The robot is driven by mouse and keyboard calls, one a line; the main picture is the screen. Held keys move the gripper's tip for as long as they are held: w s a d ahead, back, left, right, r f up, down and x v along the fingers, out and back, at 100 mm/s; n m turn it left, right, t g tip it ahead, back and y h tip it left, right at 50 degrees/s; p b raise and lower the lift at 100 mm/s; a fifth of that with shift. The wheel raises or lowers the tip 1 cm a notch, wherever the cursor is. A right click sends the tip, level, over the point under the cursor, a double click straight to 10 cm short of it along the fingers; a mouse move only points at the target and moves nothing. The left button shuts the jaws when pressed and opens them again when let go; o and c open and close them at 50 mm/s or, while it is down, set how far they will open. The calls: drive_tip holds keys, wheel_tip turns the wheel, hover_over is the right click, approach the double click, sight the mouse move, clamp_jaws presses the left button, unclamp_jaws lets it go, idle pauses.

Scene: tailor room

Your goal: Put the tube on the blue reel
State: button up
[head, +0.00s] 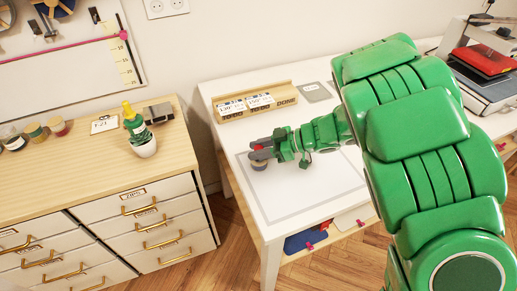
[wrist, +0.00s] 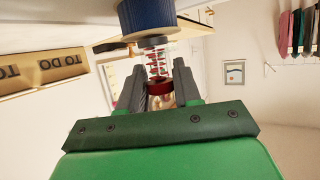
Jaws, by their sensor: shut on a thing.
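My gripper (head: 262,151) reaches left, low over the white table, and is shut on a small red tube (head: 258,147). In the wrist view, which looks upside down, the red tube (wrist: 158,87) sits between the two dark fingers of my gripper (wrist: 159,77). A blue reel (wrist: 150,16) shows at the top edge of that view, close to the fingertips. In the head view the reel (head: 259,165) stands on the table directly below my gripper and is partly hidden by it. I cannot tell whether the tube touches the reel.
A wooden sorting tray (head: 255,102) with paper labels stands at the table's back. A grey flat item (head: 316,92) lies beside it. The white tabletop (head: 310,190) right of the reel is clear.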

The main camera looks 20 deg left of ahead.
drive_tip(key=shift+f, duration=0.1)
drive_tip(key=o, duration=1)
drive_tip(key=shift+o, duration=0.2)
drive_tip(key=v, duration=1.2)
drive_tip(key=shift+r, duration=0.25)
